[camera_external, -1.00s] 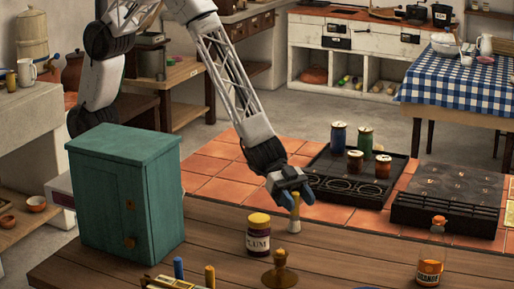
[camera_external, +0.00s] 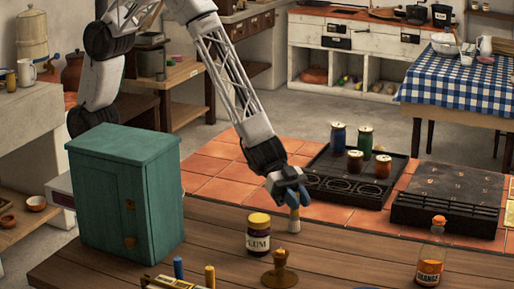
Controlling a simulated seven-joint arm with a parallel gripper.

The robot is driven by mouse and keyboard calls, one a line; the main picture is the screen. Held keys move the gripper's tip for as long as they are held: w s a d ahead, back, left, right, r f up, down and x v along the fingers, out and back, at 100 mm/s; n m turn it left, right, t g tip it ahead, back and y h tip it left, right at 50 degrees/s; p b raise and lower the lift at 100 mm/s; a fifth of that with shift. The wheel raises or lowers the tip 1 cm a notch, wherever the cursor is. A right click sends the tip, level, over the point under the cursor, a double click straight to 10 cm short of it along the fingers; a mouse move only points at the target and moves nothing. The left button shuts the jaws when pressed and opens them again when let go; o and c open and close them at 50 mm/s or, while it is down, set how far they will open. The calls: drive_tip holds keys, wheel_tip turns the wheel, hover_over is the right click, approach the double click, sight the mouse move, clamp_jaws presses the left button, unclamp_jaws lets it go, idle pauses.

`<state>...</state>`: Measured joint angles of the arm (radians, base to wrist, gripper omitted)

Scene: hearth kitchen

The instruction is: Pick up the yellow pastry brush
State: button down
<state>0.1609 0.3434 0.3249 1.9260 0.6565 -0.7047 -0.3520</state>
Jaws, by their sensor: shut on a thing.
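The yellow pastry brush (camera_external: 294,224) stands upright on the tiled and wooden worktop near the middle, pale bristle end down. My gripper (camera_external: 293,200), with blue fingers, is shut on the brush's upper handle from above. The fingers hide most of the handle. The bristle end is at or very near the worktop; I cannot tell whether it touches.
A plum jar (camera_external: 259,236) and a brown candlestick-like piece (camera_external: 280,270) stand close in front. A green cabinet (camera_external: 125,205) is left. A black tray (camera_external: 345,185) with several jars and a black grate (camera_external: 445,210) are right. An orange bottle (camera_external: 431,255) stands front right.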

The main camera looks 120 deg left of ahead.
drive_tip(key=shift+r, duration=0.1)
drive_tip(key=s+a+r, duration=0.2)
drive_tip(key=s, duration=0.5)
drive_tip(key=s+a+r, duration=0.1)
drive_tip(key=s+r, duration=0.2)
drive_tip(key=s, duration=0.5)
drive_tip(key=shift+s+a, duration=0.25)
drive_tip(key=shift+a, duration=0.1)
drive_tip(key=shift+f, duration=0.1)
idle(0.9)
